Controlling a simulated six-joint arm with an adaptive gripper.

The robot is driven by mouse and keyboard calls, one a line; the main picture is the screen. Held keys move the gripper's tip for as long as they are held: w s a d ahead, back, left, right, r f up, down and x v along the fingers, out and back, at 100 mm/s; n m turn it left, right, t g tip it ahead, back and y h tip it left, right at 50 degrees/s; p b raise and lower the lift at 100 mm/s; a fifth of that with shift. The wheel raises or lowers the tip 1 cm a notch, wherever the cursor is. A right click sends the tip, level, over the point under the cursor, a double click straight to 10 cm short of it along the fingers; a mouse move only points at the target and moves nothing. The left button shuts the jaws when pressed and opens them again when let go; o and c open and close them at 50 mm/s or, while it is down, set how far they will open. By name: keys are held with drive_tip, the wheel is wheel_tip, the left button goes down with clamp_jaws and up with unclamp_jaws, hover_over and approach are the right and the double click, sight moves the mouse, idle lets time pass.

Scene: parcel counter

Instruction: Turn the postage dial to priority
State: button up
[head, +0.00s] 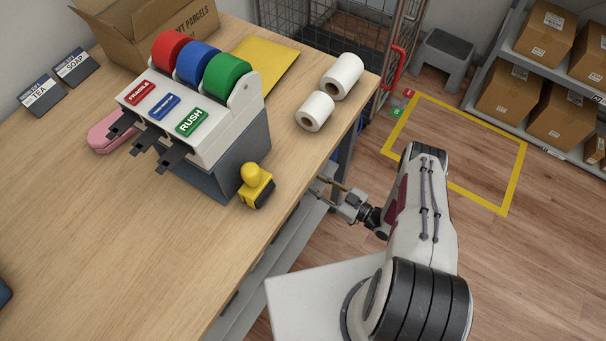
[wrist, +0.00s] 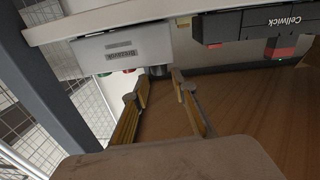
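No dial marked with postage settings is readable in either view. In the wrist view, a light grey box (wrist: 108,52) with small inverted lettering hangs at the top. A short dark round part (wrist: 159,71) shows at its edge; it may be a knob, but I cannot tell its setting. My gripper (wrist: 161,80) is open, its two yellowish fingers apart, with that dark part beyond and between the tips. I cannot tell whether they touch it. In the head view my gripper (head: 322,188) is beside the counter's right edge, low, past the yellow-handled stamp.
The wooden counter (head: 110,215) holds a tape dispenser (head: 225,140) with red, blue and green rolls, a yellow stamp (head: 256,183) and two white paper rolls (head: 315,111). A dark unit marked Cellwick (wrist: 265,22) is near the grey box. Shelves with cartons (head: 550,110) stand right.

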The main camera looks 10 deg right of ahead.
drive_tip(key=shift+x, duration=2.7)
drive_tip(key=shift+c, duration=0.4)
clamp_jaws()
